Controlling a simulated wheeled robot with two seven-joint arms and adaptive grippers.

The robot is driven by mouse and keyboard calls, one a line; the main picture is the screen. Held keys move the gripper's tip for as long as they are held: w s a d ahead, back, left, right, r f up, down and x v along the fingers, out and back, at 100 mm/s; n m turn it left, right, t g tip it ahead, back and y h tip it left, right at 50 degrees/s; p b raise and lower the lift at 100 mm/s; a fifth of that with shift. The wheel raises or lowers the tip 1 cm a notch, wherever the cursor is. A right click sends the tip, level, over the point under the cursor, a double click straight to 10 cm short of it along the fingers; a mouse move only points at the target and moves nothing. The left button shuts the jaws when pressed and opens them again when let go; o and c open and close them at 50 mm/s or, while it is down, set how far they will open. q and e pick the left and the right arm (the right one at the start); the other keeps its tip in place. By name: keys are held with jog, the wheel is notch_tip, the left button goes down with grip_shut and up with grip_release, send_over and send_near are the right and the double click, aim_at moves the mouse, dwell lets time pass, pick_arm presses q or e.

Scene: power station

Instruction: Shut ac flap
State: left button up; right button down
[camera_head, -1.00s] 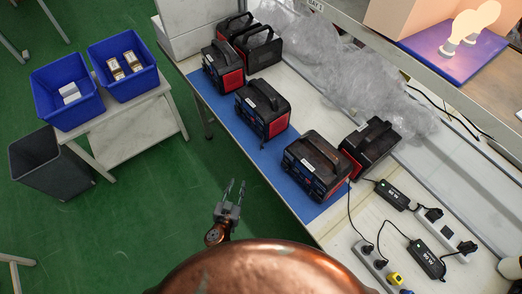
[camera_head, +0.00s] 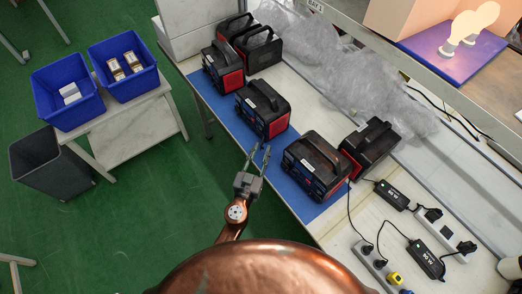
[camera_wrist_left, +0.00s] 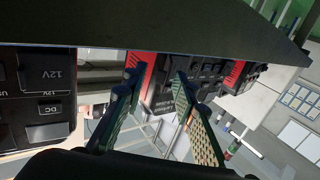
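Several black and red power stations stand on the bench. The nearest front one (camera_head: 316,165) is right of my left gripper (camera_head: 258,149); another (camera_head: 263,108) stands just beyond the fingertips. My left gripper is open and empty at the bench's front edge, its fingers pointing away from me. In the left wrist view its two fingers (camera_wrist_left: 157,80) are spread apart. A black panel marked 12V and DC (camera_wrist_left: 48,75) is close at the left there, and another power station (camera_wrist_left: 185,88) lies beyond the fingers. I cannot make out an AC flap. My right gripper is not in view.
The bench has a blue mat (camera_head: 228,113) along its front. Plastic wrap (camera_head: 350,65), a power strip (camera_head: 373,262) and adapters (camera_head: 428,259) with cables lie behind and right. Blue bins (camera_head: 68,94) stand on a side table at left. Green floor is clear between.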

pick_arm(q)
jog(key=shift+w+d, duration=0.1)
jog(key=shift+w, duration=0.05)
jog(key=shift+c, duration=0.3)
jog(key=c, duration=0.6)
grip_shut()
